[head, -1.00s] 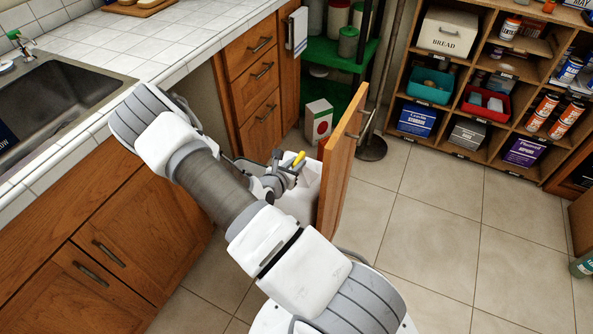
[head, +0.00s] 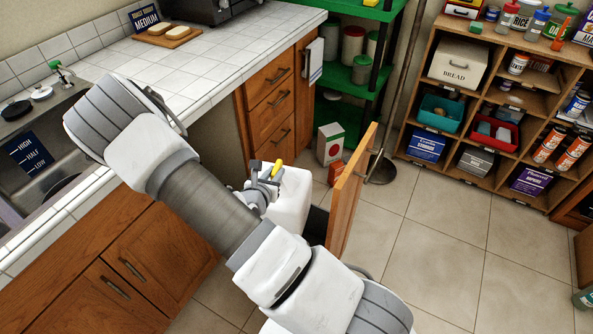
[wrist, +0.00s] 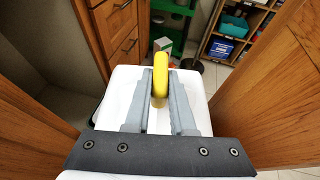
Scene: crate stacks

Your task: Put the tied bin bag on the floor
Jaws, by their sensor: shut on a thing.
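The tied bin bag (head: 291,203) is white with a yellow tie (head: 278,167) on top. My gripper (head: 268,178) is shut on the yellow tie, and the bag hangs upright below it. In the wrist view the bag (wrist: 124,82) spreads beneath the two grey fingers (wrist: 160,88), with the yellow tie (wrist: 160,68) between them. The bag is just behind the wooden front of a pulled-out cabinet unit (head: 349,190), over its dark inside. My arm hides part of the bag and its lower end.
Floor tiles (head: 440,255) are clear to the right of the pulled-out front. Drawers (head: 270,105) and the counter are behind and left. A white box with a red spot (head: 331,143) stands on the floor near a green shelf (head: 343,100). A wooden shelf unit (head: 432,165) stands at the right.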

